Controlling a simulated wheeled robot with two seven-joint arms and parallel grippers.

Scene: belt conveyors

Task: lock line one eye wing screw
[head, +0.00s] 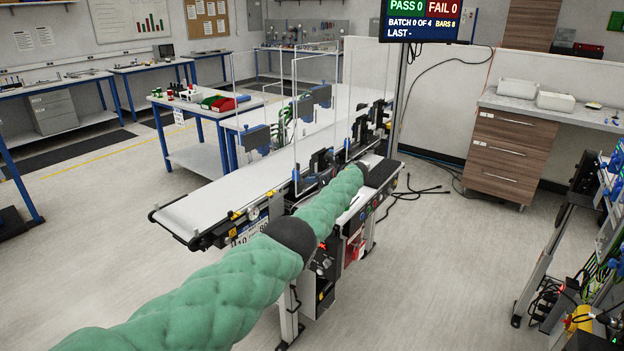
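A belt conveyor (205,209) with a white belt runs from the front left toward the back right. Dark sensor-like brackets with small blue parts (321,160) stand along its near side. The eye's wing screw is too small to make out among them. My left arm, in a green padded sleeve, reaches over the conveyor's near side. Its dark end, with my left gripper (382,173), is close to the brackets at the conveyor's right part. The fingers do not show clearly, and the arm hides part of the conveyor's near side. My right gripper is not in view.
Clear guard panels (272,95) stand over the conveyor. A screen (420,20) reads PASS 0, FAIL 0, batch 0 of 4. A drawer bench (510,150) stands at the right, and a parts table (207,105) behind.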

